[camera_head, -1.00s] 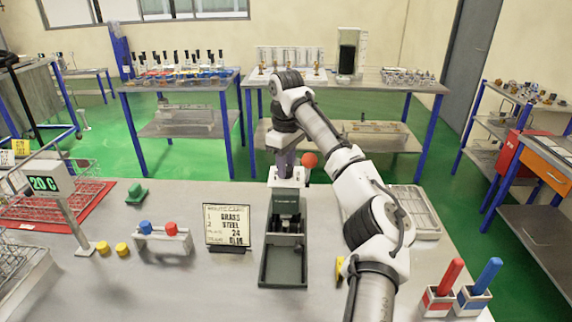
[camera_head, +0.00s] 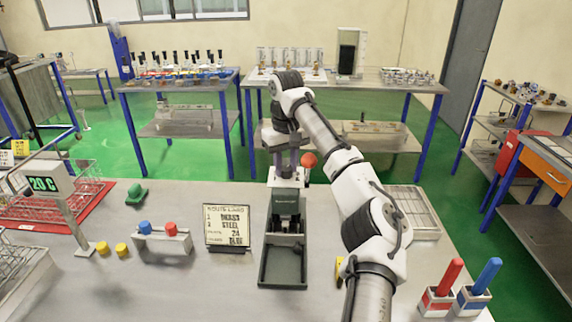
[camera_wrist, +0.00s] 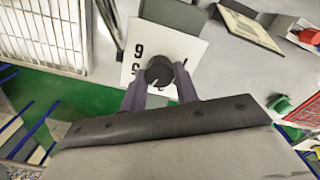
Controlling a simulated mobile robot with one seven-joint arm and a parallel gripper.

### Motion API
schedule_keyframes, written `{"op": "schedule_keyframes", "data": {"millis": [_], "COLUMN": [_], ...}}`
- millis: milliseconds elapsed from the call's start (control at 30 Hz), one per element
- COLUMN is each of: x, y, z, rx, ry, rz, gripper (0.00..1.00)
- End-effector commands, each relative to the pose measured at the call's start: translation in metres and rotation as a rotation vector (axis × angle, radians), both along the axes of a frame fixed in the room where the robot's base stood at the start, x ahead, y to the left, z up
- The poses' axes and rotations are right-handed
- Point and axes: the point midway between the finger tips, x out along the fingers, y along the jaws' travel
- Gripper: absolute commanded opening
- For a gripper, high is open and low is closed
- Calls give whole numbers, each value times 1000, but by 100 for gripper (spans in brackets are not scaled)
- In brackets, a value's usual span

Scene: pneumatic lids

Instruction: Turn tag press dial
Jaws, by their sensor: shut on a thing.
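The tag press (camera_head: 284,205) stands upright on the bench in the middle of the head view, with a red ball (camera_head: 308,160) at its upper right. In the wrist view its white top plate (camera_wrist: 190,46) shows the black digits 9 and 6. A round black dial (camera_wrist: 158,71) sits on that plate. My gripper (camera_wrist: 161,80) is shut on the dial, one purple finger on each side. In the head view my gripper (camera_head: 286,163) points down onto the press top and hides the dial. I cannot read the dial's setting.
A route card (camera_head: 227,226) stands left of the press. A dark tray (camera_head: 283,285) lies in front of it. A holder with blue and red pegs (camera_head: 163,242) is further left. A grey rack (camera_head: 425,225) lies right, behind my arm. Red and blue handles (camera_head: 455,275) stand front right.

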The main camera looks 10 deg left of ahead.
Motion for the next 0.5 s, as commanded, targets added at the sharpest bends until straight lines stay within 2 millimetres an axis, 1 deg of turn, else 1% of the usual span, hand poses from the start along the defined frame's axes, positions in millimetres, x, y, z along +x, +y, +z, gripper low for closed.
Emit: {"op": "schedule_keyframes", "data": {"millis": [333,367,500], "x": [0,0,0], "y": [0,0,0], "z": [1,2,1], "rx": [0,0,1], "ry": [-4,-4,-2], "rz": [-2,-2,-1], "gripper": [7,34,52]}}
